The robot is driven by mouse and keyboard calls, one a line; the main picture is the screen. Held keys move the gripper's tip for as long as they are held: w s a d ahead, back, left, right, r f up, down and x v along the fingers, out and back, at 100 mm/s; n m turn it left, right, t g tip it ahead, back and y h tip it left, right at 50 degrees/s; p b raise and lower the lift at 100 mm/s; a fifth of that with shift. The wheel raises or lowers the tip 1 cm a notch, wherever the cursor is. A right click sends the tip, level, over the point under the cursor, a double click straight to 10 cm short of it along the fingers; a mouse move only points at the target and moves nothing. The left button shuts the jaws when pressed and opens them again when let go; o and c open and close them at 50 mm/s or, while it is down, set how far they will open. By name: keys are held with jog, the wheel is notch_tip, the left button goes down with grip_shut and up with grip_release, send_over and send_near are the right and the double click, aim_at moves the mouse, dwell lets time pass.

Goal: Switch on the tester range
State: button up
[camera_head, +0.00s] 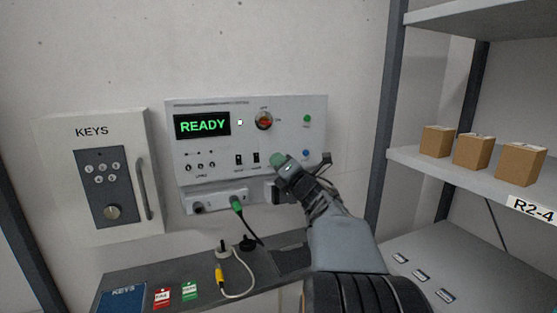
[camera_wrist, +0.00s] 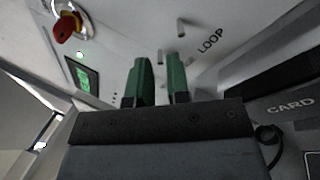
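The tester (camera_head: 217,105) is a light grey wall panel with a lit green READY display (camera_head: 202,125). A red and yellow rotary switch (camera_head: 263,121) is at its upper middle; it also shows in the wrist view (camera_wrist: 66,27). Two black rocker switches (camera_head: 247,159) and small toggles (camera_head: 199,166) are lower down. Toggles (camera_wrist: 183,26) beside the LOOP label show in the wrist view. My gripper (camera_head: 279,160) is at the panel's lower right, hiding part of it. In the wrist view its green fingers (camera_wrist: 156,80) stand apart, with nothing visible between them; contact cannot be told.
A grey KEYS box (camera_head: 93,200) with a handle is on the left. A shelf (camera_head: 412,160) with cardboard boxes stands at right. Red and green tags (camera_head: 175,294) lie on the ledge below.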

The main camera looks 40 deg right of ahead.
jog(key=shift+w, duration=0.35)
grip_shut()
jog(key=r+g+p, duration=0.1)
jog(key=p, duration=0.3)
jog(key=shift+r+g, duration=0.3)
jog(key=shift+r, duration=0.05)
jog(key=g+p, duration=0.1)
jog(key=p, duration=0.4)
jog(key=shift+s+r+m+g, duration=0.1)
jog(key=shift+r+m+g, duration=0.05)
jog(key=shift+m+g, duration=0.2)
jog(key=shift+g+p, duration=0.45)
jog(key=shift+p, duration=0.55)
jog(key=shift+f, duration=0.3)
